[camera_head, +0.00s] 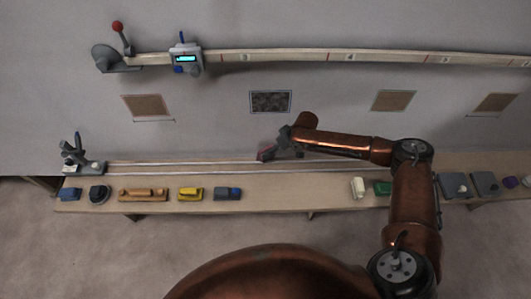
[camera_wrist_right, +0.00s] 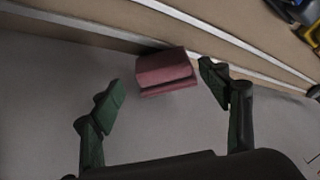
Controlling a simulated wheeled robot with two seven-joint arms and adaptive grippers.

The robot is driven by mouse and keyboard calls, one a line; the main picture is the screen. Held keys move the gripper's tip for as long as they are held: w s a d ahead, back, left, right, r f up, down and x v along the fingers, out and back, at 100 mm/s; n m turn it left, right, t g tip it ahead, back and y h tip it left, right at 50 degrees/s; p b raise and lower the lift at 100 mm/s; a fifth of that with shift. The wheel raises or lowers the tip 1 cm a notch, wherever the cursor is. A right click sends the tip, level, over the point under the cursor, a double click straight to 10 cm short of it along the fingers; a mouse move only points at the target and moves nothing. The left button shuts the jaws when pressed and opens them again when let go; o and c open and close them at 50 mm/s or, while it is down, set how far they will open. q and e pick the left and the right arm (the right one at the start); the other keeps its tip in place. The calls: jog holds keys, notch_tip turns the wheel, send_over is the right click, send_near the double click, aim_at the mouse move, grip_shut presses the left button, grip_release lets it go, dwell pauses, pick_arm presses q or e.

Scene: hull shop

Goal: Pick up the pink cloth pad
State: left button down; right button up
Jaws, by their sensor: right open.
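The pink cloth pad (camera_wrist_right: 165,72) is a folded, dusky pink block in the right wrist view. It lies just beyond and between the fingertips of my right gripper (camera_wrist_right: 162,92), closer to the right-hand finger. The fingers are spread apart with clear space on both sides of the pad. In the head view a bit of the pad (camera_head: 264,154) shows at the tip of my right gripper (camera_head: 273,149), at the back of the bench by the wall; the gripper and wrist hide part of it. My left gripper is not in view.
A long bench (camera_head: 330,193) with two metal rails runs along the wall. A yellow tool (camera_head: 190,193), a wooden block tool (camera_head: 143,194), a white piece (camera_head: 358,187) and a green block (camera_head: 382,187) stand along its front. A clamp-like device (camera_head: 82,160) sits at the left end.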

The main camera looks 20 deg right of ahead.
aim_at(259, 157)
jog(key=shift+w+a+f, duration=0.25)
jog(key=shift+a+f, duration=0.3)
jog(key=shift+f, duration=0.15)
jog(key=b+x, duration=0.1)
jog(key=x, duration=0.1)
jog(key=b+x, duration=0.1)
jog(key=x, duration=0.2)
jog(key=shift+w, duration=0.25)
jog(key=shift+s+r, duration=0.1)
jog(key=shift+c, duration=0.5)
jog(key=c, duration=0.7)
jog(key=shift+c, duration=0.2)
